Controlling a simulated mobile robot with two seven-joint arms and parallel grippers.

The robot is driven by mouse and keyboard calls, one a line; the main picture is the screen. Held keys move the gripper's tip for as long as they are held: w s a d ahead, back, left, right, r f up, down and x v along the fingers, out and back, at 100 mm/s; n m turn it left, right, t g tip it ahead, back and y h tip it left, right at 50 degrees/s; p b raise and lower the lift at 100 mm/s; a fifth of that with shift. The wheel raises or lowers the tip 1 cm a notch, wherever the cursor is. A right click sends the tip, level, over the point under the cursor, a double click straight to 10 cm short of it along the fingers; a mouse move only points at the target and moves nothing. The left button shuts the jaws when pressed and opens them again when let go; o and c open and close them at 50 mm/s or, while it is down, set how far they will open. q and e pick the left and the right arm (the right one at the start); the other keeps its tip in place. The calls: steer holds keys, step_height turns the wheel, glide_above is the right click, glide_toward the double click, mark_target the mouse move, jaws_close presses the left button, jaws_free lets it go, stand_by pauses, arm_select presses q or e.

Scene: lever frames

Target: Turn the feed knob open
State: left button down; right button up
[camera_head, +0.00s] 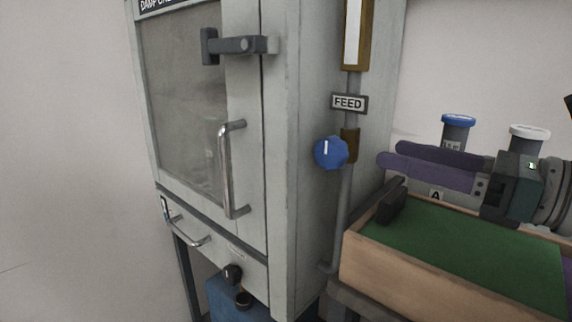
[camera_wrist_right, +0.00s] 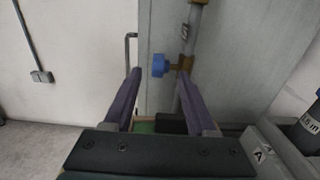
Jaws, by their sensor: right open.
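The blue feed knob (camera_head: 330,153) sits on a brass valve fitting (camera_head: 349,145) on the pipe along the cabinet's side. A white mark on its face points about straight up. The FEED label (camera_head: 349,102) is above it. My right gripper (camera_head: 389,153) is to the knob's right in the head view, its two purple fingers apart and empty. In the right wrist view the knob (camera_wrist_right: 159,65) shows ahead, between the open fingers and beyond their tips; the fingers do not touch it. My left gripper is not in view.
The grey cabinet (camera_head: 282,190) has a window door with a latch (camera_head: 240,46) and a metal handle (camera_head: 231,170). A wooden tray with a green lining (camera_head: 450,250) lies below my right gripper. Blue-lidded (camera_head: 458,122) and white-lidded jars (camera_head: 529,134) stand behind the gripper.

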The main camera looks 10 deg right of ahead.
mark_target(335, 139)
steer(key=b+x, duration=0.1)
steer(key=x, duration=0.8)
steer(key=shift+w+a, duration=0.2)
steer(key=shift+a, duration=0.1)
jaws_close()
